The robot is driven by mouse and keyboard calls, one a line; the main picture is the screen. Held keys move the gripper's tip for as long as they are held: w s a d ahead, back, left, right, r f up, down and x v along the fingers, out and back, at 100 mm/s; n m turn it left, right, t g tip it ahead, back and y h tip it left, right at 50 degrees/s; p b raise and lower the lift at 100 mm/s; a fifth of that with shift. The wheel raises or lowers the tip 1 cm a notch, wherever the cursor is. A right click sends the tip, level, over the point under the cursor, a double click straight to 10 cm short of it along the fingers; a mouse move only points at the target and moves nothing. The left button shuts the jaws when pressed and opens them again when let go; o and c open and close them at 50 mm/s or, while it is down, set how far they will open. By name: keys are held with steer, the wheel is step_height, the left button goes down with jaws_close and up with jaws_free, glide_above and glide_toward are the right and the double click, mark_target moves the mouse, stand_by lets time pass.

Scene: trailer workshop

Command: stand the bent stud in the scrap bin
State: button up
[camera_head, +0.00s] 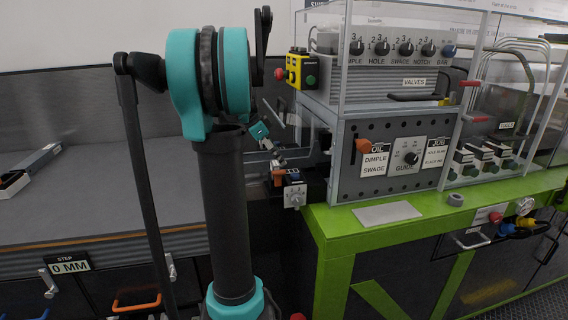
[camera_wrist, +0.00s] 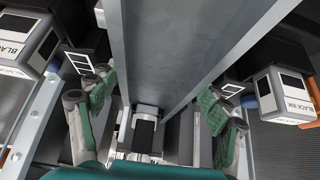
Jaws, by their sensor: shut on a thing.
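A grey metal channel, which I take to be the bent stud (camera_wrist: 185,45), runs from the top of the wrist view down between my fingers. My gripper (camera_wrist: 157,98) has green pads on both sides of it and is shut on it. The stud's far end and any bend are out of view or cannot be told. I cannot pick out the scrap bin in either view.
In the head view, a green-framed bench (camera_head: 330,222) with a control panel (camera_head: 375,160) stands right. A grey worktop (camera_head: 95,190) at left is largely clear, with an open tray (camera_head: 28,172).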

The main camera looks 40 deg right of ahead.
steer(key=shift+s+d, duration=0.25)
steer(key=shift+d, duration=0.2)
steer(key=shift+s+d, duration=0.3)
steer(key=shift+d, duration=0.2)
step_height(320, 180, down, 2)
steer(key=shift+f, duration=0.15)
steer(key=shift+d+f, duration=0.1)
steer(key=shift+f, duration=0.3)
steer(key=shift+f, duration=0.1)
steer(key=o, duration=1.6)
steer(key=shift+o, duration=0.2)
steer(key=v, duration=1.7)
steer(key=shift+a, duration=0.25)
